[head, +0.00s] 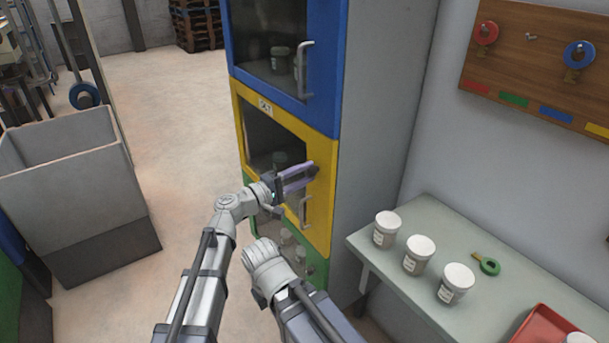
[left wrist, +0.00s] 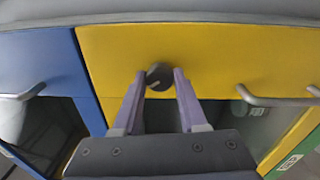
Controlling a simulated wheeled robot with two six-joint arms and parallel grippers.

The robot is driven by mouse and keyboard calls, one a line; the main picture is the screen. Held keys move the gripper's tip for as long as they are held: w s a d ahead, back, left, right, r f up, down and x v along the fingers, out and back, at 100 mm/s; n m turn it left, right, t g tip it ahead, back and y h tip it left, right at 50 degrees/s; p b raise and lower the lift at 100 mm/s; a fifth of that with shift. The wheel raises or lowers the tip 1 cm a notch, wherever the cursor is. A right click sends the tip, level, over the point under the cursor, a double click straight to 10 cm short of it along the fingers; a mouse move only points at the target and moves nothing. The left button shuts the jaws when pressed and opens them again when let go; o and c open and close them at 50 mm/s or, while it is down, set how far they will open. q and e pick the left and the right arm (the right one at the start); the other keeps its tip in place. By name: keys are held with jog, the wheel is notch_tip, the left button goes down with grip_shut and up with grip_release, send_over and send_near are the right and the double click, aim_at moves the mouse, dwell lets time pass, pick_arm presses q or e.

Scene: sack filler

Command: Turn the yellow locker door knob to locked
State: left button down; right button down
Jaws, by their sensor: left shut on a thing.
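The yellow locker door (head: 320,213) is the middle door of the locker stack and is closed, with a window and a grey bar handle (head: 305,208). Its dark round knob (left wrist: 159,76) shows in the left wrist view, with a small pale mark on its face. My left gripper (head: 313,171) has its purple fingers at the door's right side, above the handle. In the left wrist view the fingertips (left wrist: 160,73) are on either side of the knob and shut on it. In the head view the gripper largely hides the knob. My right gripper does not show.
A blue door (head: 325,75) is above and a green door (head: 316,272) below. A table (head: 375,262) at the right holds several lidded tubs (head: 418,254), a green-ringed key (head: 489,266) and a red tray (head: 540,328). A grey bin (head: 70,190) stands at the left.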

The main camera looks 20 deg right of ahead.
pick_arm(q)
jog(key=m, duration=0.6)
jog(key=shift+m, duration=0.4)
dwell(0.4)
jog(key=shift+c, duration=2.2)
grip_release()
jog(key=v, duration=0.7)
jog(key=shift+a+f+b, duration=0.15)
jog(key=shift+a+b, duration=0.15)
jog(key=shift+a, duration=0.1)
